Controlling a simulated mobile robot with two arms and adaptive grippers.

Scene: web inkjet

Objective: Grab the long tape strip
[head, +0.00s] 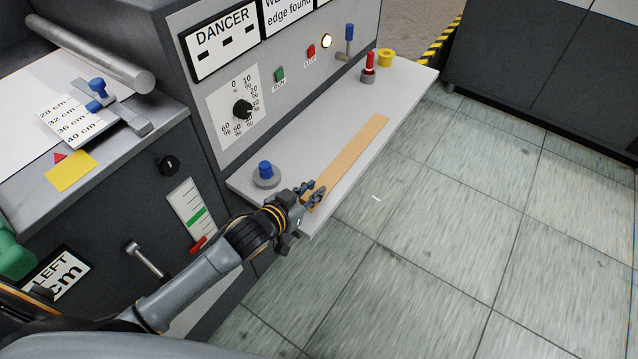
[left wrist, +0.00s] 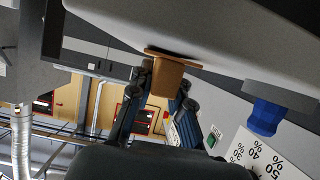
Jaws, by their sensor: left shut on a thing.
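The long tape strip (head: 350,152) is a flat tan band lying along the pale grey shelf (head: 408,82) of the machine. My left gripper (head: 312,194) is at the strip's near end, by the shelf's front corner. In the left wrist view the strip's end (left wrist: 167,78) sticks out past the shelf edge between the two fingers. The left gripper is shut on that end. The rest of the strip still lies along the shelf. My right gripper is not in view.
A blue knob on a grey base (head: 266,171) stands on the shelf just left of the gripper. A red-topped peg (head: 369,66) and a yellow ring (head: 386,57) stand at the shelf's far end. The control panel (head: 290,45) rises behind. Open tiled floor (head: 470,200) lies to the right.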

